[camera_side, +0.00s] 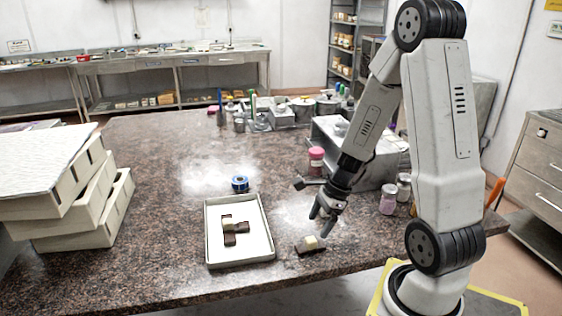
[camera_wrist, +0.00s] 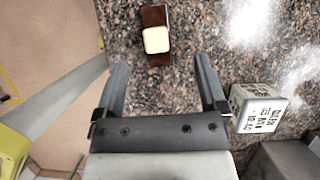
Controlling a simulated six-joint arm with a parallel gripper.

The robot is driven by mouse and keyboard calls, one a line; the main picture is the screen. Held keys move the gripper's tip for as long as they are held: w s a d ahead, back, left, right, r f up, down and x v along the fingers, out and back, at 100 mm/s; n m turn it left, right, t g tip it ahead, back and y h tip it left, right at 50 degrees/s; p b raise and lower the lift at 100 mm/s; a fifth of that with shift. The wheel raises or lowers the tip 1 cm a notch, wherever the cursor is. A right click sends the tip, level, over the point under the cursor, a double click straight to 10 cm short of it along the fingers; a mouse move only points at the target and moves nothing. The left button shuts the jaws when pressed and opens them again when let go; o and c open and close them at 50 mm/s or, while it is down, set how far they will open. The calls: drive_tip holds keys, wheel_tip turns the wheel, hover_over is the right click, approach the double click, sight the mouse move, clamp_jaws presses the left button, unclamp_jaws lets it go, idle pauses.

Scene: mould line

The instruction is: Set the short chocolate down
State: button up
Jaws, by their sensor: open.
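A dark brown chocolate bar (camera_side: 304,248) lies on the granite table right of the tray, with a small cream block (camera_side: 311,242) on top of it. In the wrist view the brown bar (camera_wrist: 153,16) and the cream block (camera_wrist: 156,40) sit just beyond my fingertips, roughly centred between them. I cannot tell which piece is called the short chocolate. My gripper (camera_side: 325,222) is open and empty, above and slightly right of the pair; its two fingers also show spread apart in the wrist view (camera_wrist: 160,66).
Jars (camera_side: 388,199) stand right of my gripper. In the wrist view a printed box (camera_wrist: 262,112) is near the right finger. Stacked boxes (camera_side: 100,215) stand left.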

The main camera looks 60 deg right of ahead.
sight(312, 239)
drive_tip(key=shift+w+a+f, duration=0.1)
drive_tip(key=shift+a+f, duration=0.1)
drive_tip(key=shift+f, duration=0.3)
drive_tip(key=shift+f, duration=0.15)
drive_tip(key=shift+x, duration=2.45)
drive_tip(key=shift+a, duration=0.15)
clamp_jaws()
